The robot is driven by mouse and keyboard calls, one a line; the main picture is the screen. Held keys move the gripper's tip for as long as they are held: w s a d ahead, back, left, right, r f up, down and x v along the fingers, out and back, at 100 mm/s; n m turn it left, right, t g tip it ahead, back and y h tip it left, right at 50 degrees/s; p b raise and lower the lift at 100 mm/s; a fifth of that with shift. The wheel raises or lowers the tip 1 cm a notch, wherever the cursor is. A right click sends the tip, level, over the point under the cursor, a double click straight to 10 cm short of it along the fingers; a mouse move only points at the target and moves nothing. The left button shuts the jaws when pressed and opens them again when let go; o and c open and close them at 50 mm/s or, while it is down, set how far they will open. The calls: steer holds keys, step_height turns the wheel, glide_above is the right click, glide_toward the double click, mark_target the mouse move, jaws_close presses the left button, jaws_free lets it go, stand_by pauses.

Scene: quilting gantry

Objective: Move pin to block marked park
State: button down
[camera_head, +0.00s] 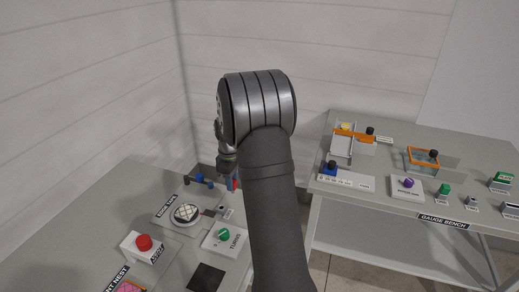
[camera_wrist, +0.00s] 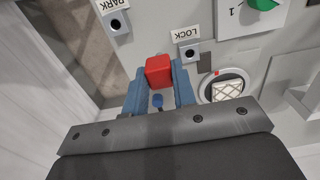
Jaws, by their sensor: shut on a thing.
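My gripper (camera_wrist: 158,82) has its two blue fingers closed on the red block-shaped head of the pin (camera_wrist: 158,70). In the head view, the red of the pin (camera_head: 236,184) shows beside my arm, and most of my gripper is hidden. The block marked PARK (camera_wrist: 118,24) is at the top left of the wrist view, with a dark open hole. The block marked LOCK (camera_wrist: 190,53) is right of the pin, also with a dark hole. The pin's lower end is hidden, so I cannot tell its height above the bench.
A round fixture with a white quilted pad (camera_head: 187,213), a red button box (camera_head: 144,244) and a green-knobbed box (camera_head: 223,236) stand on the bench. The gauge bench (camera_head: 446,219) is at the right.

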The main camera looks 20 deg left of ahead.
steer(key=w+d+r, duration=0.3)
steer(key=w+d, duration=0.1)
steer(key=w, duration=0.1)
steer(key=shift+w+d, duration=0.25)
steer(key=shift+d, duration=0.1)
steer(key=shift+f, duration=0.1)
steer(key=shift+f, duration=2.8)
steer(key=shift+f, duration=1.6)
steer(key=c, duration=1.1)
jaws_free()
